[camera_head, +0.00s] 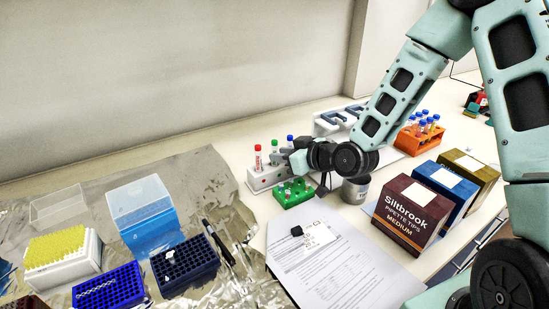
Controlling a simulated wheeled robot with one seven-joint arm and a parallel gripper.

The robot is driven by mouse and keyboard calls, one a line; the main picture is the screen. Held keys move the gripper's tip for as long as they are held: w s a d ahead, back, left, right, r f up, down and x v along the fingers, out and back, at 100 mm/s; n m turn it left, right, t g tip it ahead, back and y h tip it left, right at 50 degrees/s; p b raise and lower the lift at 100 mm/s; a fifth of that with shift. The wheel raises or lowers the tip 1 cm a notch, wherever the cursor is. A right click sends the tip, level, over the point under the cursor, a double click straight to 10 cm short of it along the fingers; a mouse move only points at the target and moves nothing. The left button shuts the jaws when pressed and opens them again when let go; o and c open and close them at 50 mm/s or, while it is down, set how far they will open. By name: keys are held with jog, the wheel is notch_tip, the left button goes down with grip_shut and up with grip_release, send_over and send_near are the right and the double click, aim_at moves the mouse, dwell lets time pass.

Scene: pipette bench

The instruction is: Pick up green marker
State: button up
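A green-capped marker (275,147) stands upright in a white block-shaped holder (264,182), between a red-capped marker (258,157) and a blue-capped marker (290,141). My gripper (296,168) reaches in from the right, just right of the holder and close to the green-capped and blue-capped markers. It covers the right part of the holder. Its fingers are small and dark here; I cannot tell how far apart they are, or whether they touch a marker.
A green tube rack (291,199) sits just below my gripper, with a grey jar (355,190) to its right. An orange tube rack (418,138), pipette tip boxes (412,213) and printed paper (338,268) lie right and front. Tip racks (186,264) stand on foil at left.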

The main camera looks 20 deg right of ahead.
jog(key=shift+p+x, duration=0.85)
jog(key=shift+x, duration=1.8)
jog(key=shift+f, duration=0.15)
jog(key=shift+s, duration=0.1)
grip_shut()
